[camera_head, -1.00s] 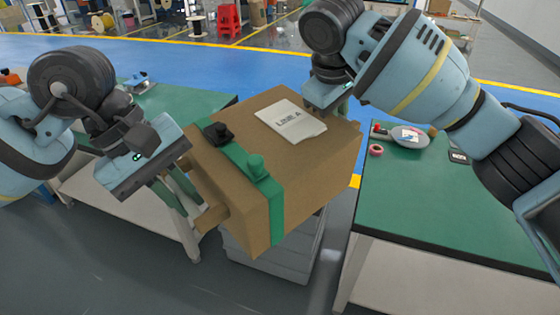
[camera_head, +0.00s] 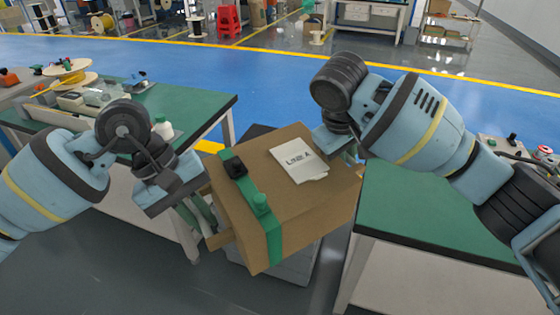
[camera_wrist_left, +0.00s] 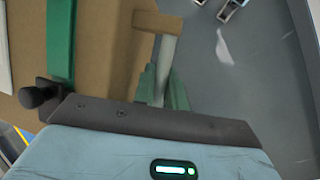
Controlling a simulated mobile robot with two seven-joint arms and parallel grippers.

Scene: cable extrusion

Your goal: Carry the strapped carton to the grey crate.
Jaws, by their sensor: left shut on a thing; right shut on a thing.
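The brown carton (camera_head: 310,225) has a green strap (camera_head: 273,243) with a black buckle and green knob, and a white label reading "LINE A" (camera_head: 297,158). It hangs tilted between my two grippers. My left gripper (camera_head: 203,218) is shut on the handle at the carton's left side; the left wrist view shows its green fingers (camera_wrist_left: 160,88) around the grey handle bar (camera_wrist_left: 167,55). My right gripper (camera_head: 350,153) is at the far right side of the carton, its fingertips mostly hidden. The grey crate (camera_head: 290,270) is below the carton, which covers most of it.
A green-topped table (camera_head: 185,110) stands at the left with a spool (camera_head: 70,80) and a white bottle (camera_head: 162,127). Another green-topped table (camera_head: 430,215) stands close to the right of the crate. Blue floor (camera_head: 300,85) beyond is open.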

